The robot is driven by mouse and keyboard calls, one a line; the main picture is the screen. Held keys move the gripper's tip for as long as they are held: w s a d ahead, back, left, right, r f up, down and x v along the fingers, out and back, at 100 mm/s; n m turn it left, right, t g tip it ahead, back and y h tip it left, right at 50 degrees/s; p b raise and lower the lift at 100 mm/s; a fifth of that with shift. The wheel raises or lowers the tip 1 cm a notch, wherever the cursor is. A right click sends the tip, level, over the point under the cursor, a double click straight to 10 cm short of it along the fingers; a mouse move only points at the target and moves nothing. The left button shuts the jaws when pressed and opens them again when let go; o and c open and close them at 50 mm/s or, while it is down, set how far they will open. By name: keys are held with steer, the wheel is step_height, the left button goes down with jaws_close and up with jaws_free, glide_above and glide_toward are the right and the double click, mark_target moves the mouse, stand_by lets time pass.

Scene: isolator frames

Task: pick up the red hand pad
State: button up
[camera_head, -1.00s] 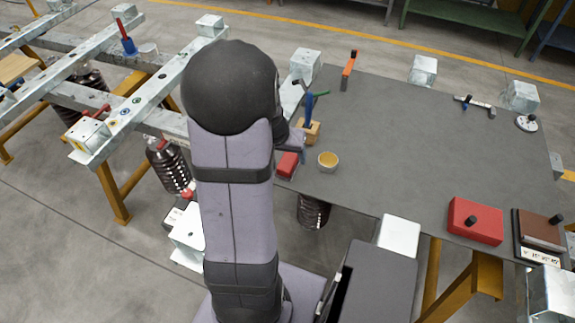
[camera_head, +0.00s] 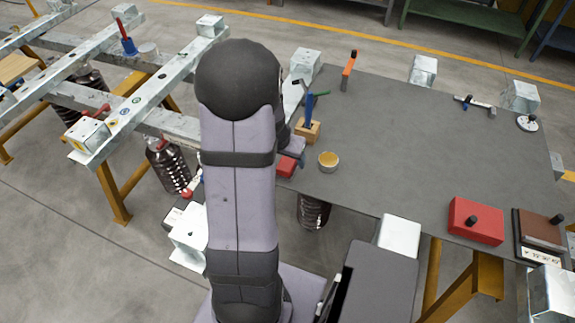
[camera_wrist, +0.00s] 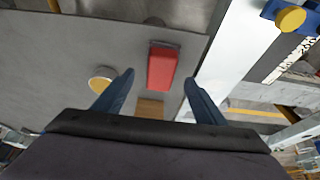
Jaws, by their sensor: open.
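The red hand pad (camera_head: 287,166) is a small red block lying on the grey table near its left edge, partly hidden by my arm in the head view. In the wrist view the pad (camera_wrist: 162,68) lies beyond my fingertips, between their lines, with a grey strip along its far end. My gripper (camera_wrist: 159,80) is open and empty, its two blue fingers apart. In the head view my gripper (camera_head: 293,150) is mostly hidden behind my arm, close to the pad. I cannot tell its height above the table.
A wooden block (camera_head: 307,131) holding upright tools is just behind. A larger red box with a black knob (camera_head: 475,221) sits at the right front. The table's middle is clear.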

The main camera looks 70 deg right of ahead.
mark_target(288, 161)
steer(key=shift+b+x, duration=0.35)
steer(key=shift+x, duration=1.5)
steer(key=c, duration=1.1)
steer(key=shift+c, duration=0.2)
steer(key=shift+r, duration=0.1)
step_height(288, 161, up, 10)
steer(key=p, duration=0.3)
